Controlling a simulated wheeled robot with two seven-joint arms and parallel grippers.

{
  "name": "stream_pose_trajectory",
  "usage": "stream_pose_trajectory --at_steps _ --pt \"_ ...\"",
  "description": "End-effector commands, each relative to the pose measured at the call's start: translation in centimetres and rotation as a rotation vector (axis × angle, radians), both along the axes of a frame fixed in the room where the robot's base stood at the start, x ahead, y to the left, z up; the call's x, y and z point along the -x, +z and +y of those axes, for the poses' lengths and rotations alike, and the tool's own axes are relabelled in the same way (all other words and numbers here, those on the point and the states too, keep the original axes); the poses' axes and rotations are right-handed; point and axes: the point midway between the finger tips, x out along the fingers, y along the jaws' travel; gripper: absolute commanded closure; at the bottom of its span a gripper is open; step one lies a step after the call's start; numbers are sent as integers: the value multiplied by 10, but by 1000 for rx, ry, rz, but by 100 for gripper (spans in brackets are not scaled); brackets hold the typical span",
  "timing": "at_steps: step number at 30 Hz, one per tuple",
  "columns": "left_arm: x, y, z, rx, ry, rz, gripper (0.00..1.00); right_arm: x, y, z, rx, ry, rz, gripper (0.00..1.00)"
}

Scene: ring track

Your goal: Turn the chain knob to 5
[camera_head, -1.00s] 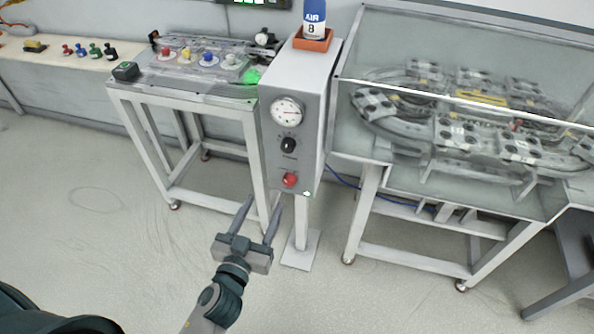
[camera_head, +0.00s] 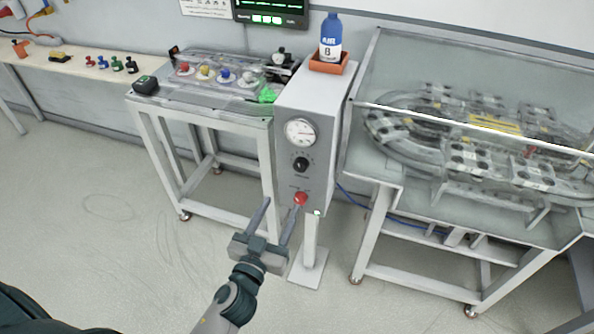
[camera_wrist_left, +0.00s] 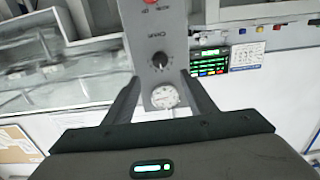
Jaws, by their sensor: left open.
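The chain knob (camera_head: 301,164) is a black round knob on the front of a grey control box (camera_head: 319,100), below a white dial gauge (camera_head: 300,132) and above a red button (camera_head: 300,198). In the left wrist view the knob (camera_wrist_left: 160,62) shows upside down beyond my fingers, with the gauge (camera_wrist_left: 163,97) between the fingertips. Its scale marks are too small to read. My left gripper (camera_head: 279,208) is open and empty, below and in front of the box, apart from the knob. My right gripper is not in view.
A blue bottle (camera_head: 330,36) stands in an orange tray (camera_head: 330,64) on the box. A bench (camera_head: 205,116) with coloured knobs is to the left. A glass-covered ring track (camera_head: 480,130) is to the right. The floor in front is clear.

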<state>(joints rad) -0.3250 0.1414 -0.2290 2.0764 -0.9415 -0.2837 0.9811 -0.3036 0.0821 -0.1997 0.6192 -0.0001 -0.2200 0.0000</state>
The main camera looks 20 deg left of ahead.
Motion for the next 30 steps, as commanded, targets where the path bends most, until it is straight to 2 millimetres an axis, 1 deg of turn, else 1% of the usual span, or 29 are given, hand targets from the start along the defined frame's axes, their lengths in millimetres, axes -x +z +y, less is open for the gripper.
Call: stream_pose_trajectory --at_steps 1,3,18,24,30 --pt "-9 4 -1 -1 -1 -2 49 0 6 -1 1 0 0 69" --pt "-21 4 -1 -1 -1 -1 49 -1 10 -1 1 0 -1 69" --pt "-106 3 -4 -1 -1 -1 49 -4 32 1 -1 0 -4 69" --pt "-128 1 -5 -1 -1 -1 49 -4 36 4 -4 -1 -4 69" --pt "-136 0 -5 1 -1 1 49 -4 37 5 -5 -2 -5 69"
